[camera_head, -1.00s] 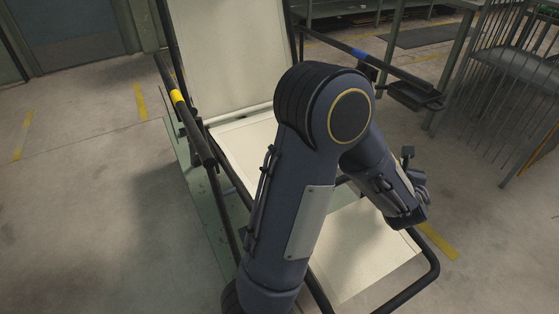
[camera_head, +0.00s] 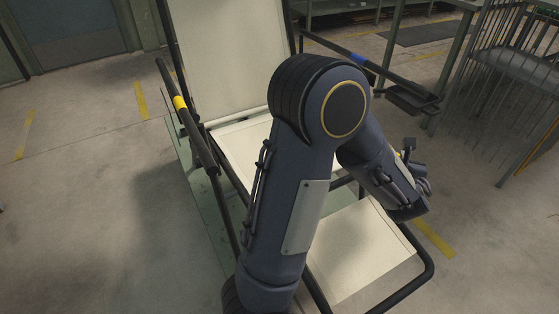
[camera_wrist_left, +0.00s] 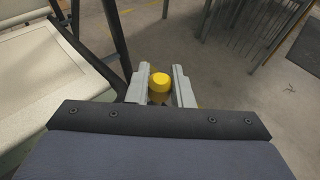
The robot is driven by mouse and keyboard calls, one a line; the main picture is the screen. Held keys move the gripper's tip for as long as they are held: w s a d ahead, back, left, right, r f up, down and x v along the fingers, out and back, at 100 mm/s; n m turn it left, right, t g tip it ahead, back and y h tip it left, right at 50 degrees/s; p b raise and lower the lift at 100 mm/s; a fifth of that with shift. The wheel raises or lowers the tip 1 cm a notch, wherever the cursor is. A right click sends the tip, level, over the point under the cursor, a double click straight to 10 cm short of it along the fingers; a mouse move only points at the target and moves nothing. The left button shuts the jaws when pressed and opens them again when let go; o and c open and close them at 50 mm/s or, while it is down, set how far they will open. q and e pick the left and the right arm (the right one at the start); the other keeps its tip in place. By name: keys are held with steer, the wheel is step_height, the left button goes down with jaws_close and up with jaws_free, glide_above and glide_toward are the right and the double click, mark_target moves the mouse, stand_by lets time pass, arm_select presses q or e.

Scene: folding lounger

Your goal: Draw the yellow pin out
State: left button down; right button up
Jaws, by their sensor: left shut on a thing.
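The yellow pin (camera_wrist_left: 160,82) shows in the left wrist view as a round yellow head with a darker part below it. My left gripper (camera_wrist_left: 160,88) has a grey finger on each side of the pin and is shut on it. In the head view my left gripper (camera_head: 417,183) is at the right side of the folding lounger (camera_head: 352,248), partly hidden by my own arm. I cannot make out the pin there, nor tell how deep it sits. My right gripper is out of view.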

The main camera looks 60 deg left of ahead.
arm_select(q)
steer(key=shift+r+p, duration=1.25)
steer(key=shift+r, duration=0.5)
